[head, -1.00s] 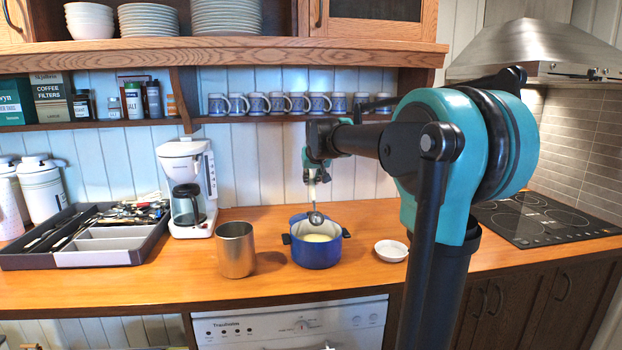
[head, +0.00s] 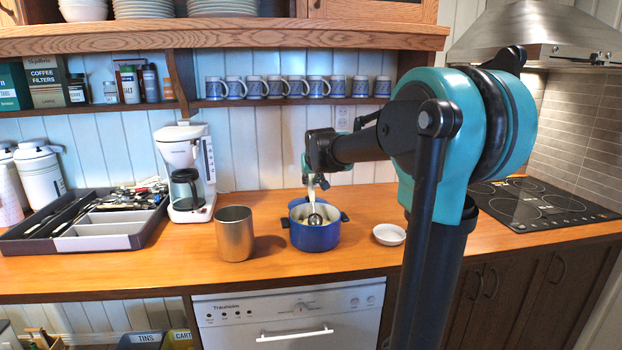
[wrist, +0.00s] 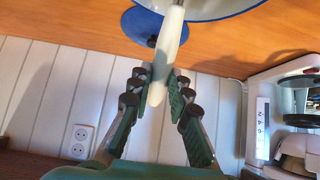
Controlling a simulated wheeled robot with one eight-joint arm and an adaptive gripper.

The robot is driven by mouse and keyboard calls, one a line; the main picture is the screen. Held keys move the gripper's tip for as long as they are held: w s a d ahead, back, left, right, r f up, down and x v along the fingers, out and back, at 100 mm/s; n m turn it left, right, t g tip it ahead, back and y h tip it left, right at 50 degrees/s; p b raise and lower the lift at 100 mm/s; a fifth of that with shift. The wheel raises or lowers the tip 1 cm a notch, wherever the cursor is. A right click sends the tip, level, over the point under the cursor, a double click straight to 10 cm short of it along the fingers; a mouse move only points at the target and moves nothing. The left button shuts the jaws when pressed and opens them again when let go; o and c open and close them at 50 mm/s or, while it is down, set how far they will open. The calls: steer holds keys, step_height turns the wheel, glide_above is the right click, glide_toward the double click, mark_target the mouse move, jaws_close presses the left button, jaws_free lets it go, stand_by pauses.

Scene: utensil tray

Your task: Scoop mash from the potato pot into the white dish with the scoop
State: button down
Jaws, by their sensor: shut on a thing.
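My gripper (wrist: 158,92) is shut on the pale handle of the scoop (wrist: 167,50) in the wrist view. In the head view my gripper (head: 318,180) is above the potato pot, and the scoop's metal bowl (head: 315,219) hangs down at the pot's opening. The potato pot (head: 315,237) is blue with two dark handles and pale mash inside; its blue rim (wrist: 230,14) shows at the top of the wrist view. I cannot tell whether the scoop touches the mash. The white dish (head: 389,235) is small and round, right of the pot, and looks empty.
A metal canister (head: 235,236) stands left of the pot. A coffee maker (head: 186,175) and a grey utensil tray (head: 100,243) are farther left. A shelf with several mugs (head: 300,100) is behind my arm. The counter right of the dish is clear up to the hob (head: 540,205).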

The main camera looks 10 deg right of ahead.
steer(key=shift+f, duration=0.15)
stand_by(0.5)
steer(key=shift+f, duration=0.35)
steer(key=shift+f, duration=0.45)
stand_by(0.6)
steer(key=shift+r, duration=0.1)
steer(key=shift+r, duration=4.7)
